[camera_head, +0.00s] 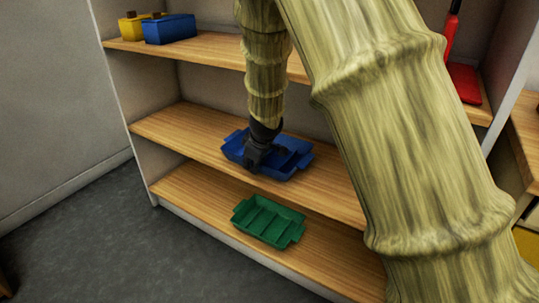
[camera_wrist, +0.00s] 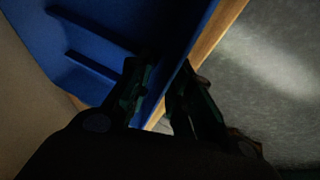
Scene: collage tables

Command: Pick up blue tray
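The blue tray (camera_head: 286,163) is on the middle shelf, near its front edge, and looks about level. It also shows in the wrist view (camera_wrist: 75,50), with raised dividers inside. My gripper (camera_head: 255,160) points down at the tray's front left part. In the wrist view my gripper's fingers (camera_wrist: 167,66) lean in towards each other, one on each side of a tray wall. They look closed on that wall, though the contact itself is dark. I cannot tell whether the tray touches the shelf, as my gripper and the tray hide its underside.
A green tray (camera_head: 267,222) lies on the lowest shelf (camera_head: 190,190), below the blue one. A blue box (camera_head: 169,29) and a yellow item (camera_head: 130,27) stand on the upper shelf at left. A red object (camera_head: 464,84) is at right. Open grey floor (camera_head: 100,225) lies in front.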

